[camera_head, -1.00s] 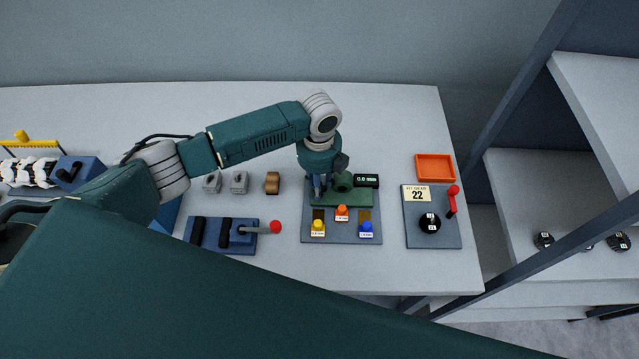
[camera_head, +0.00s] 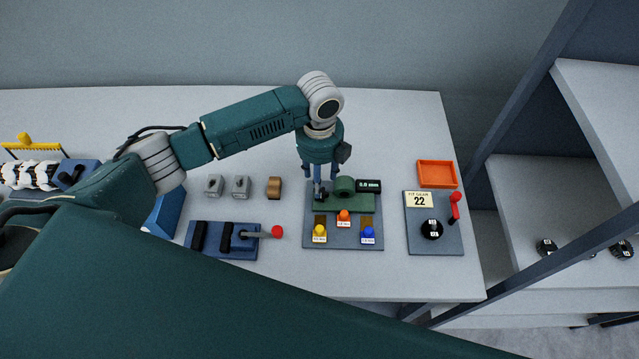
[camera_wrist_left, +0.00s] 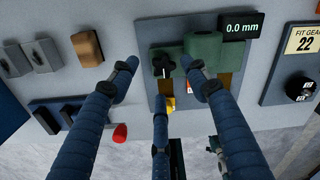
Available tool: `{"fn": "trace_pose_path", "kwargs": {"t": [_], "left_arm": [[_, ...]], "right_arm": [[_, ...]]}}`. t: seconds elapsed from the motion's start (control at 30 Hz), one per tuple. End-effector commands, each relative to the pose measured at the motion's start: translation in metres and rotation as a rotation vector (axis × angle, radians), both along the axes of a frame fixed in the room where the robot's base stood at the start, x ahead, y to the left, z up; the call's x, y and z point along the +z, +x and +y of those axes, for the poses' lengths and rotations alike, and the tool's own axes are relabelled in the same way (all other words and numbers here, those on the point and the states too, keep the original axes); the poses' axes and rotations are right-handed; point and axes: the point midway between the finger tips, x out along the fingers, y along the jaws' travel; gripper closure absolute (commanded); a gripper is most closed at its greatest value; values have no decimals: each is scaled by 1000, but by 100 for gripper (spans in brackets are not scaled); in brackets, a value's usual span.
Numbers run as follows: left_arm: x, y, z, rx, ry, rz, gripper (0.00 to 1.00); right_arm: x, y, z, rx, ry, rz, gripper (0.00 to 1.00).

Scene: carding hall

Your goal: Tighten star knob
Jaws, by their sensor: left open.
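The black star knob (camera_wrist_left: 164,64) sits at the left end of a green gauge block (camera_wrist_left: 203,47) on a grey base plate (camera_head: 357,240). The block's small display (camera_wrist_left: 241,26) reads 0.0 mm. My left gripper (camera_wrist_left: 162,78) is open and empty, with its fingers spread around the knob's place in the wrist view; contact does not show. In the head view the left gripper (camera_head: 320,178) is above the left part of the plate, and its fingers partly cover the knob. My right gripper is out of view.
Yellow (camera_head: 320,232), orange (camera_head: 343,216) and blue (camera_head: 368,233) knobs stand at the plate's front. A red-ended lever (camera_head: 276,232) lies left. A "FIT GEAR 22" panel (camera_head: 448,240) and orange tray (camera_head: 437,174) are right. The table behind is clear.

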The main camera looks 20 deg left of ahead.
Motion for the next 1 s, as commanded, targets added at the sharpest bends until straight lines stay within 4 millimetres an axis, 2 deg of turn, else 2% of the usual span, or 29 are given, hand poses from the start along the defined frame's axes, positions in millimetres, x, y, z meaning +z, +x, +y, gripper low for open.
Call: {"fn": "trace_pose_path", "kwargs": {"t": [0.1, 0.3, 1.0], "left_arm": [[16, 1, 2, 1, 0, -1, 53], [30, 1, 3, 2, 1, -2, 53], [30, 0, 3, 2, 2, 1, 53]], "right_arm": [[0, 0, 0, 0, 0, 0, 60], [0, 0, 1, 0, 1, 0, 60], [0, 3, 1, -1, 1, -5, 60]]}}
